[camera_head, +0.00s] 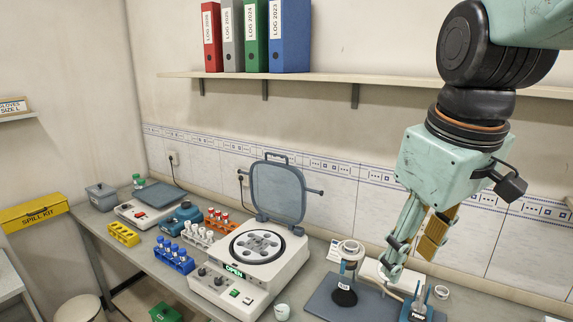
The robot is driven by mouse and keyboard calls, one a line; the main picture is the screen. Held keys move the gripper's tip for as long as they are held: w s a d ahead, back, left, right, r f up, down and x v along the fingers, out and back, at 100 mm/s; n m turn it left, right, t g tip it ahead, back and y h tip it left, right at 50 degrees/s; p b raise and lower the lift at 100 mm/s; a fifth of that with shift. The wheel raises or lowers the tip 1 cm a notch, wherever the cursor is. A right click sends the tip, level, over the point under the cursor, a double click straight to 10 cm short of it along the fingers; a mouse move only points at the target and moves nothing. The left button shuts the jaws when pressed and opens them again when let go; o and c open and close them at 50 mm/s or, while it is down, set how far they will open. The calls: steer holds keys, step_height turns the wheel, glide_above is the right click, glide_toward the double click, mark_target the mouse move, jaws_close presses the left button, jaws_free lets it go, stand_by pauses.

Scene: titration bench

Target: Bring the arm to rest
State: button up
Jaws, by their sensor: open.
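My arm comes down from the upper right, and my gripper (408,263) points downward above the right part of the bench. One finger is teal and the other shows a yellow-brown face. The gripper is open, and I see nothing held between the fingers. It hangs above and behind a dark grey mat (322,303).
A centrifuge (222,290) with its lid (278,190) raised reads OPEN. Tube racks with blue (172,258), white and red caps stand left of it. A small white cup (282,312) is at its front right. A shelf (310,78) with binders runs along the wall.

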steer(key=s+f+m+b, duration=0.2)
steer(key=s, duration=0.6)
steer(key=s+f+m+t+b, duration=0.1)
steer(key=s+f+m+b, duration=0.2)
steer(key=s, duration=0.5)
steer(key=shift+f, duration=0.35)
